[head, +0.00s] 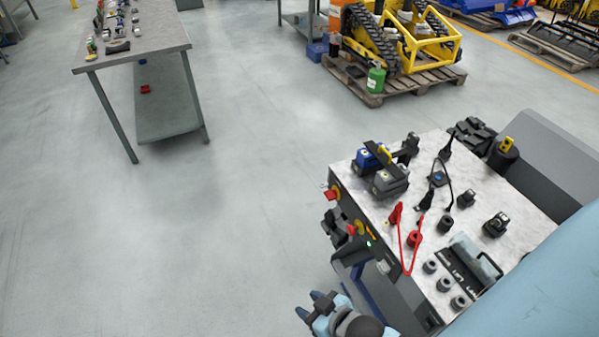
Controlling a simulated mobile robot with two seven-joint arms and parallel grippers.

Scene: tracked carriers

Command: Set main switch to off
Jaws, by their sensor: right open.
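A grey-topped bench or carrier (385,215) stands at the right. On its dark left side face are a red part (332,194) higher up and a red knob (351,230) with yellow beside it. At its far right corner a yellow handle (507,145) sits on a black round base. I cannot tell from this view which of these is the main switch, nor its setting. My right gripper (308,303) is at the bottom centre, open and empty, in front of the bench's left side and apart from these parts. My left gripper is not in view.
Blue and grey blocks (390,182), a red cable (401,240), black knobs and a grey handled part (470,258) crowd the bench top. A long table (150,45) stands at the upper left. A yellow tracked machine (430,45) rests on a pallet behind. The floor between is clear.

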